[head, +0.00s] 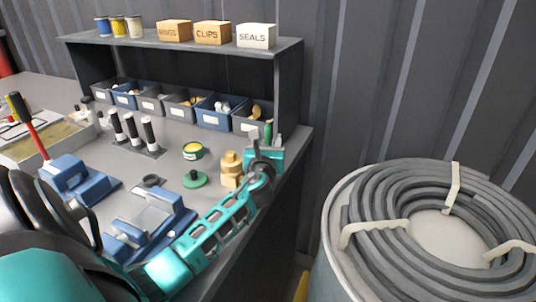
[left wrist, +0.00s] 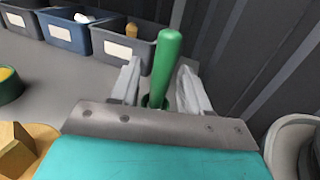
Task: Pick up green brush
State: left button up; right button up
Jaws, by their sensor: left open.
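The green brush shows as an upright green handle (left wrist: 166,66) in the left wrist view; its lower end is hidden behind my gripper's edge. In the head view the handle (head: 267,132) stands near the right end of the bench, just behind my gripper. My left gripper (head: 263,150) reaches across the bench to it. In the left wrist view the two pale fingers of my left gripper (left wrist: 157,88) are open, one on each side of the handle. I cannot tell whether either finger touches it. My right gripper is not in view.
A row of small bins (head: 216,112) stands behind the brush under a shelf (head: 130,42). A brass fitting (head: 231,168) and a green knob-like part (head: 195,180) stand left of the gripper. Blue vises (head: 72,180) sit further left. A drum with coiled hose (head: 375,215) stands to the right.

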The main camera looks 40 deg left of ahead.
pick_arm(q)
grip_shut()
dwell(0.4)
jog(key=shift+r, duration=0.1)
